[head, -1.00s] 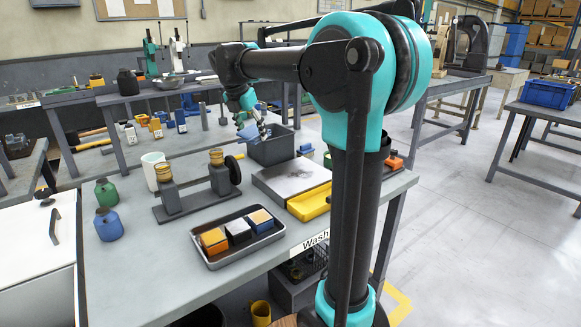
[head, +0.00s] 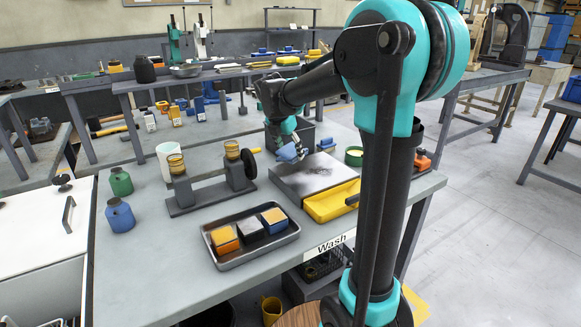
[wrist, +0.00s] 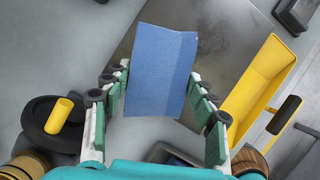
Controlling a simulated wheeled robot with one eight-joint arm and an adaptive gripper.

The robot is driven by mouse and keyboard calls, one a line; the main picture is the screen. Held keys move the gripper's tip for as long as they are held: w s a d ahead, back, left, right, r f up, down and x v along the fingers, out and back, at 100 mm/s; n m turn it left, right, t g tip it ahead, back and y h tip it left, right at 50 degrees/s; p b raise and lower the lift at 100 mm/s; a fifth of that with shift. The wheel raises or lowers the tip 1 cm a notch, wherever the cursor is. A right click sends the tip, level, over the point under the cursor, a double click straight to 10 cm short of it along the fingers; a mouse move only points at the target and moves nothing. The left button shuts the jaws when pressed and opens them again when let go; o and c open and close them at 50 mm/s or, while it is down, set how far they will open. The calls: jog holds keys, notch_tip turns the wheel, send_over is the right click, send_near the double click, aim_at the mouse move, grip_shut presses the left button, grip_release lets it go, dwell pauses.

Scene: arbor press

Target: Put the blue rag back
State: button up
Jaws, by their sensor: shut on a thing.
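The blue rag (head: 287,153) is held by my gripper (head: 296,150) over the back left part of the grey metal plate on the bench. In the wrist view the rag (wrist: 160,72) hangs as a creased blue sheet between the two fingers of my gripper (wrist: 160,95), which are shut on it. The plate (wrist: 222,62) lies beneath it there. I cannot tell whether the rag touches the plate. The plate (head: 312,172) has dark smudges in the head view. A dark grey bin (head: 307,133) stands behind, partly hidden by my gripper.
A yellow tray (head: 331,201) adjoins the plate's front. A stand with brass-coloured rings (head: 211,192) is left of it. A tray (head: 252,251) with several blocks lies in front. Blue (head: 120,218) and green (head: 121,182) bottles stand left. A green-rimmed round container (head: 354,156) is right of my gripper.

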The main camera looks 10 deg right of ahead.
aim_at(292, 172)
jog(key=shift+f, duration=3.1)
jog(key=shift+f, duration=0.1)
jog(key=o, duration=1.2)
jog(key=v, duration=1.2)
